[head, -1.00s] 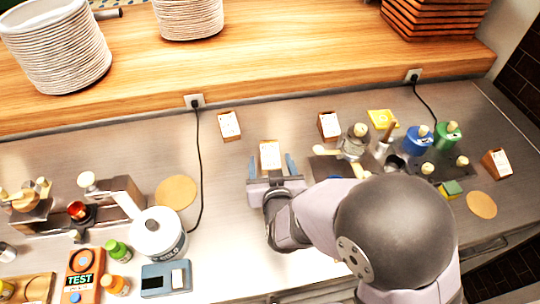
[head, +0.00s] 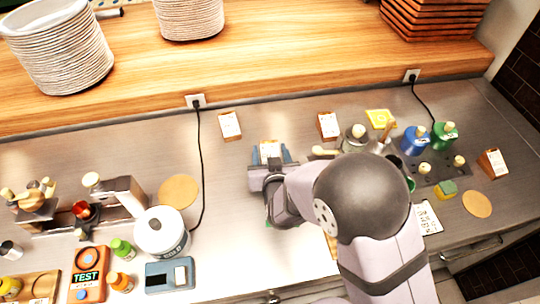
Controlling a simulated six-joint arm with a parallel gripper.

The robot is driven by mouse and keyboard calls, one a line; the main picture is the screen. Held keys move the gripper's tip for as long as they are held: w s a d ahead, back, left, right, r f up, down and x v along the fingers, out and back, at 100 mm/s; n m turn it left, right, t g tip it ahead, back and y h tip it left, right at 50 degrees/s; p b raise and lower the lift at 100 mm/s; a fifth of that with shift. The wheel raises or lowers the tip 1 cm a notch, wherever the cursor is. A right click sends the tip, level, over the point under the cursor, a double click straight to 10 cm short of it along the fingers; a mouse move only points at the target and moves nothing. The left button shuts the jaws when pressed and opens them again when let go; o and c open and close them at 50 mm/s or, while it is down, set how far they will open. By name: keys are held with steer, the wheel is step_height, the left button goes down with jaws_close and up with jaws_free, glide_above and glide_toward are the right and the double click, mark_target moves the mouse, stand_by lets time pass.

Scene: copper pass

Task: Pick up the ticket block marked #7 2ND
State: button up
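Several wooden ticket blocks with white printed faces stand on the steel counter. One block (head: 269,147) is at the centre, partly hidden by my gripper. Others stand at the left (head: 229,126), right of centre (head: 328,126) and far right (head: 493,163). The print is too small to read, so I cannot tell which is #7 2ND. My gripper (head: 271,155) is low at the centre block, with its blue-grey fingers spread on either side of it. Whether they touch it is unclear.
A burner set with a pot (head: 354,138), blue (head: 416,140) and green (head: 445,135) canisters stands right. A white pot (head: 161,232), scale (head: 170,276) and bottles are at left. A black cable (head: 203,165) runs left of my gripper. A wooden shelf (head: 300,65) lies behind.

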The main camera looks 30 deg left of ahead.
steer(key=c, duration=0.8)
steer(key=shift+o, duration=0.2)
